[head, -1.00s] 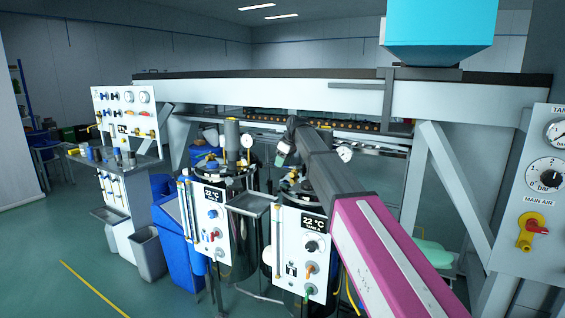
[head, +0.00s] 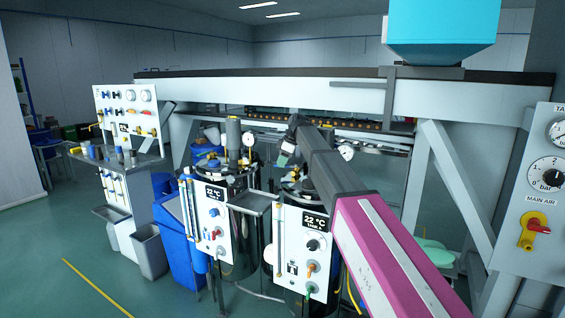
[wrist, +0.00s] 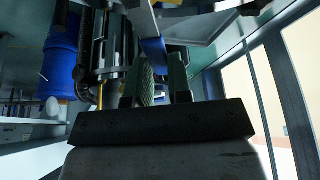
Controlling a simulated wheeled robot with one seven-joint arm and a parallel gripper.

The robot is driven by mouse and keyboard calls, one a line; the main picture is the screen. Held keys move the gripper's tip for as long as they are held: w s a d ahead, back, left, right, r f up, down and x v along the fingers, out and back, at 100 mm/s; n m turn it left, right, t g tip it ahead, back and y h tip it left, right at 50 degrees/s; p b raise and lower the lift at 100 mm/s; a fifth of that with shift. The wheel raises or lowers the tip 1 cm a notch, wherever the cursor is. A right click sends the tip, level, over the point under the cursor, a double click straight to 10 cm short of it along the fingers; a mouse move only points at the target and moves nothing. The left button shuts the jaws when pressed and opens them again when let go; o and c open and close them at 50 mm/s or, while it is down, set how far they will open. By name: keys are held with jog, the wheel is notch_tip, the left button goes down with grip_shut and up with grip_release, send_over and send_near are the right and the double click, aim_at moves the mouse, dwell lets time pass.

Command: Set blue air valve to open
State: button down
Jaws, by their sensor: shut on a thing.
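In the wrist view a blue handle (wrist: 153,48), which looks like the blue air valve's lever, lies between the greenish fingers of my gripper (wrist: 163,72). The fingers are shut on it. The valve body behind it is mostly hidden. In the head view my gripper (head: 284,157) is at the far end of my arm, above the right-hand tank with the 22 °C display panel (head: 302,250). The blue handle cannot be made out there.
A second tank panel (head: 205,215) stands just left. A white panel with gauges and valves (head: 128,112) is at the far left. A red-and-yellow MAIN AIR valve (head: 534,228) is at the right. A white beam (head: 260,94) crosses behind. Blue bins (head: 172,225) stand left; floor there is open.

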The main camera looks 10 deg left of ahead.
jog(key=c, duration=1)
grip_release()
jog(key=shift+c, duration=0.2)
jog(key=shift+r, duration=0.15)
jog(key=shift+r, duration=0.3)
jog(key=r, duration=0.2)
jog(key=s+r, duration=0.1)
jog(key=r, duration=0.1)
jog(key=shift+a, duration=0.2)
jog(key=s+a+r, duration=0.6)
jog(key=s, duration=0.2)
jog(key=shift+s, duration=0.4)
jog(key=shift+r, duration=0.1)
